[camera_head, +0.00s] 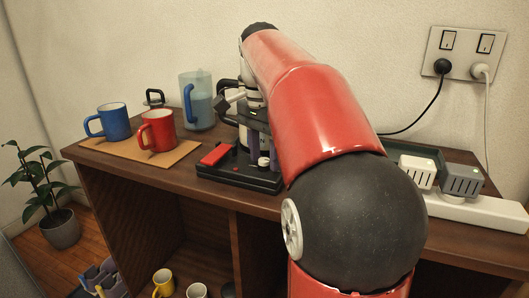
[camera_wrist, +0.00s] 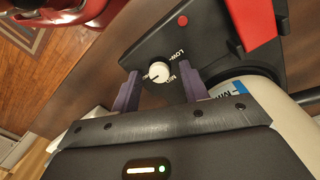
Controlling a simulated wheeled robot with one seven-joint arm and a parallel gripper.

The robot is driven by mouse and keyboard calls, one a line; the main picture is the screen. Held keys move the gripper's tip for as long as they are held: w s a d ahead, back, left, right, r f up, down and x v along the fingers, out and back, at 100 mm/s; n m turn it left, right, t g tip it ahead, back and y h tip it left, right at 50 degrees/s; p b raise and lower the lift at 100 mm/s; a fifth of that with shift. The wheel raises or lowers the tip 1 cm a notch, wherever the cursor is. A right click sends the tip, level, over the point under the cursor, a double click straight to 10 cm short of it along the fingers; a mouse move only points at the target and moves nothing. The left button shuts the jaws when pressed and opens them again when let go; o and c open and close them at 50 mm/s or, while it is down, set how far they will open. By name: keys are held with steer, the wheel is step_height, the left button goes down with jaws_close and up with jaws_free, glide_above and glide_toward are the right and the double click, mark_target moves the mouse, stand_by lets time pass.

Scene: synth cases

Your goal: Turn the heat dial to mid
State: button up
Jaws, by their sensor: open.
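The heat dial (camera_wrist: 158,72) is a small white round knob on a black appliance base (camera_wrist: 210,40). In the wrist view the printing beside it reads "LOW", and a second label is only partly legible. I cannot clearly tell where the dial points. My gripper (camera_wrist: 160,88) is open, with one purple finger on each side of the dial, and a gap shows between the dial and the fingers. In the head view the dial (camera_head: 264,162) shows at the front of the base, with my gripper (camera_head: 263,150) just over it.
The base bears a red part (camera_head: 215,155) at its left. A red mug (camera_head: 158,131) and a blue mug (camera_head: 114,121) stand on a board to the left, with a blue-handled jug (camera_head: 198,100) behind. A power strip (camera_head: 475,210) with plugs lies at the right.

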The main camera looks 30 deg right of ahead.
jaws_close()
stand_by(0.3)
steer(key=shift+n, duration=0.4)
steer(key=n, duration=0.3)
steer(key=shift+n, duration=0.3)
steer(key=n, duration=0.4)
steer(key=shift+a+n, duration=0.1)
steer(key=shift+n, duration=0.2)
steer(key=n, duration=0.8)
steer(key=shift+n, duration=0.3)
